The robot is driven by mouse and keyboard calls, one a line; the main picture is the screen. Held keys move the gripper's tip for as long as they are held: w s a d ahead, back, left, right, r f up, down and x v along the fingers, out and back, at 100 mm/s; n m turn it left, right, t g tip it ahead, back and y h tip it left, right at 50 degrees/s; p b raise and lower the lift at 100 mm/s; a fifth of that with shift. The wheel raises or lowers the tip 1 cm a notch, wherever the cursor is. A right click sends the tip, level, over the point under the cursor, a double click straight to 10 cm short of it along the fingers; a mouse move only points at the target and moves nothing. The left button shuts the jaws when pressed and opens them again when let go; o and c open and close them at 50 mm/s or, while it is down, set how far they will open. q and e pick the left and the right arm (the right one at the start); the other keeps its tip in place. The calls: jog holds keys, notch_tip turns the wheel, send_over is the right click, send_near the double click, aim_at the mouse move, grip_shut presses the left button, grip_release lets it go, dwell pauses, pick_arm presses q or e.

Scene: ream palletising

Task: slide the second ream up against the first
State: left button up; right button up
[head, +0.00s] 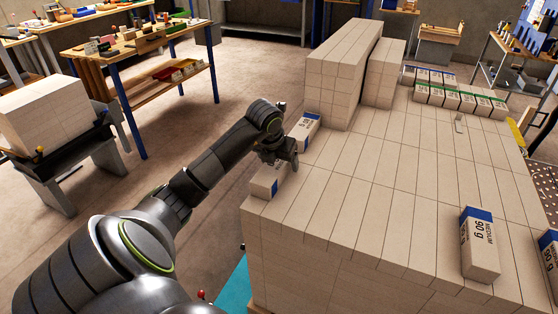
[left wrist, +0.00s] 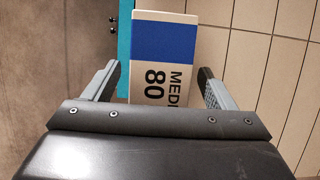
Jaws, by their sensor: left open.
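Two reams with blue bands lie along the left edge of the big pale stack in the head view: a near ream (head: 264,183) and a far ream (head: 304,131) with dark print. My left gripper (head: 287,160) is over the edge between them and hides part of both. In the left wrist view, a white ream (left wrist: 163,72) with a blue band and "MEDI 80" lies between the open fingers of my left gripper (left wrist: 160,86), with a gap on each side. I cannot tell which of the two it is. My right gripper is not in view.
The big stack (head: 390,190) has a taller block (head: 340,75) at its back left. A workbench (head: 140,48) is at the left. The stack's middle is mostly clear.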

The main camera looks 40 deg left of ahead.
pick_arm(q)
jog(key=shift+w+a+f, duration=0.1)
jog(key=shift+w+f, duration=0.05)
jog(key=shift+f, duration=0.3)
jog(key=shift+r, duration=0.1)
jog(key=c, duration=1.4)
jog(key=shift+c, duration=0.2)
jog(key=shift+b, duration=0.35)
jog(key=shift+w, duration=0.15)
jog(key=shift+w+a+b, duration=0.2)
jog(key=shift+w+b, duration=0.4)
jog(key=shift+b, duration=0.05)
